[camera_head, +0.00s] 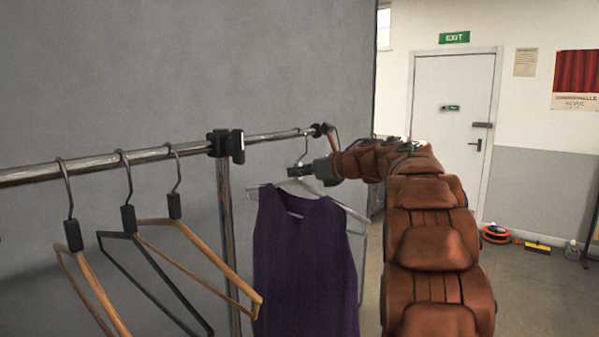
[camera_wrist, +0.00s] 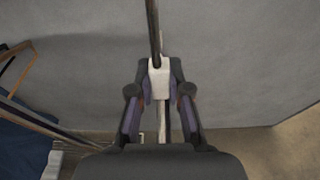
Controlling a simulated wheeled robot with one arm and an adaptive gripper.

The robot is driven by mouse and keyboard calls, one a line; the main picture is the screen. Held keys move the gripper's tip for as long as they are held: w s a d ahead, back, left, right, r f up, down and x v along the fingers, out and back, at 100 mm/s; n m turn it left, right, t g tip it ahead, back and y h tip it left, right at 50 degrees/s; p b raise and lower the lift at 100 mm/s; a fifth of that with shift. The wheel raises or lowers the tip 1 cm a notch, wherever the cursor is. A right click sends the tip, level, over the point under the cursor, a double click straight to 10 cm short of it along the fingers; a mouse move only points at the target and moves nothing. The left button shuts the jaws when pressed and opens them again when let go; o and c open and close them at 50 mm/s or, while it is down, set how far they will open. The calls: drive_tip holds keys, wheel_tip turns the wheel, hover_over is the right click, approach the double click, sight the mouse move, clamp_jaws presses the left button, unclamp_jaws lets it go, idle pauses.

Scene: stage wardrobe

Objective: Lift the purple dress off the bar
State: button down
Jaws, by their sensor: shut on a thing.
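The purple dress (camera_head: 305,265) hangs on a pale hanger (camera_head: 350,212) near the right end of the metal bar (camera_head: 270,137). The hanger's hook rises to the bar and appears to be still over it; the exact contact is too small to tell. My gripper (camera_head: 299,172) reaches in from the right and is shut on the hanger's neck, just above the dress. In the wrist view my gripper (camera_wrist: 161,88) has its fingers on both sides of the white neck block (camera_wrist: 160,72), with the dark hook stem rising from it.
Two wooden hangers (camera_head: 92,292) (camera_head: 205,262) and a black hanger (camera_head: 160,283) hang empty on the bar, left of the upright post (camera_head: 226,230). Dark blue cloth (camera_wrist: 22,148) shows at the wrist view's left. A grey panel (camera_head: 200,60) stands behind.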

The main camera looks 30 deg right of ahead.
drive_tip(key=shift+r, duration=0.2)
drive_tip(key=shift+r+p, duration=0.8)
drive_tip(key=shift+r, duration=0.75)
drive_tip(key=shift+s+f+b+v, duration=0.1)
drive_tip(key=shift+f+b+v, duration=0.2)
drive_tip(key=shift+b+v, duration=0.7)
drive_tip(key=shift+s+f+b+v, duration=0.1)
drive_tip(key=shift+f+b+v, duration=0.25)
drive_tip(key=shift+v, duration=1.25)
drive_tip(key=shift+f+b+v, duration=0.3)
drive_tip(key=shift+b+v, duration=0.4)
drive_tip(key=shift+v, duration=0.6)
drive_tip(key=shift+s+d, duration=0.1)
